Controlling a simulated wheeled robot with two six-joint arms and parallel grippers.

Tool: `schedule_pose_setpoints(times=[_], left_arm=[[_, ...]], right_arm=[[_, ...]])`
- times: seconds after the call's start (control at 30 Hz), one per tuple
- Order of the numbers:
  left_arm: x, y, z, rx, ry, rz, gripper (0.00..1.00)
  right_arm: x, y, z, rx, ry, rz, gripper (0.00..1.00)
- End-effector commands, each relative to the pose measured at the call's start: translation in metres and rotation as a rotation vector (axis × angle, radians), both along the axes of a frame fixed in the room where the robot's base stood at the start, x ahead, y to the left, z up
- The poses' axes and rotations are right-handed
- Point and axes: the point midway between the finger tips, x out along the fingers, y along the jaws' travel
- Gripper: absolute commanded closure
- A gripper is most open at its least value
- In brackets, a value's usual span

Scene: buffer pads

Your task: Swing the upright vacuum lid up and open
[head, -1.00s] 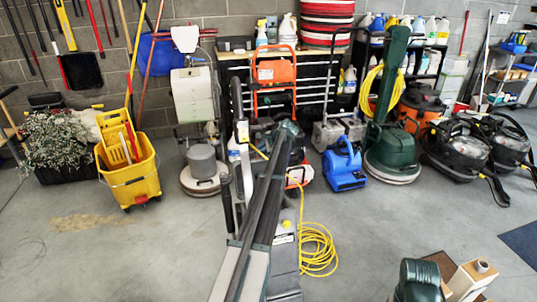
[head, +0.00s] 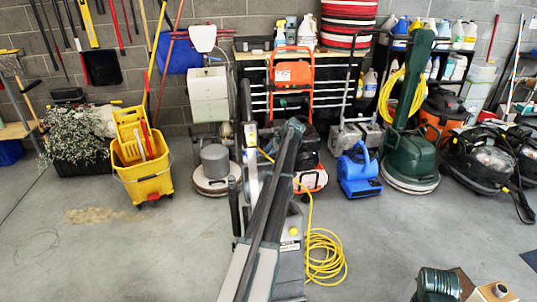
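The upright vacuum (head: 290,254) stands in the middle foreground of the head view. It has a grey body with a yellow button and a label. A long dark part with a light grey lower panel leans across its front and left side. I cannot tell which piece is the lid, or whether it is open or shut. The vacuum's lower end is cut off by the bottom edge. Neither of my grippers is in view.
A yellow cord (head: 326,262) lies coiled on the floor right of the vacuum. A yellow mop bucket (head: 146,182), a blue blower (head: 358,172) and a green floor machine (head: 408,164) stand behind. A ribbed dark green object (head: 437,284) is at bottom right. Open floor lies left and right.

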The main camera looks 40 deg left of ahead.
Motion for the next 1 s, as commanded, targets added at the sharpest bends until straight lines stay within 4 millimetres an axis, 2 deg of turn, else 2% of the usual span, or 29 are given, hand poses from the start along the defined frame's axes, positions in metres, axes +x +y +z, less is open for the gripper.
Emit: schedule_pose_setpoints(times=[0.03, 0.1, 0.57, 0.77, 1.0], left_arm=[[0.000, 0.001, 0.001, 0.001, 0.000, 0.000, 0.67], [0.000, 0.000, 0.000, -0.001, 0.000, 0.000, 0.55], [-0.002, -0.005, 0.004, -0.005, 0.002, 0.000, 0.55], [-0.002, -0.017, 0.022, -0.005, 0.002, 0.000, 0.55], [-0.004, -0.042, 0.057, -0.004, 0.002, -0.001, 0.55]], right_arm=[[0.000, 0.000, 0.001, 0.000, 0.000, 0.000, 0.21], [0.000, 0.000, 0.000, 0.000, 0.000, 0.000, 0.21], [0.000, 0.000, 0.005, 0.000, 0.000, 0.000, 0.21], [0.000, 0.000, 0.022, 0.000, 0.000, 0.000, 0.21], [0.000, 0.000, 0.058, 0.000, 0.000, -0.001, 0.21]])
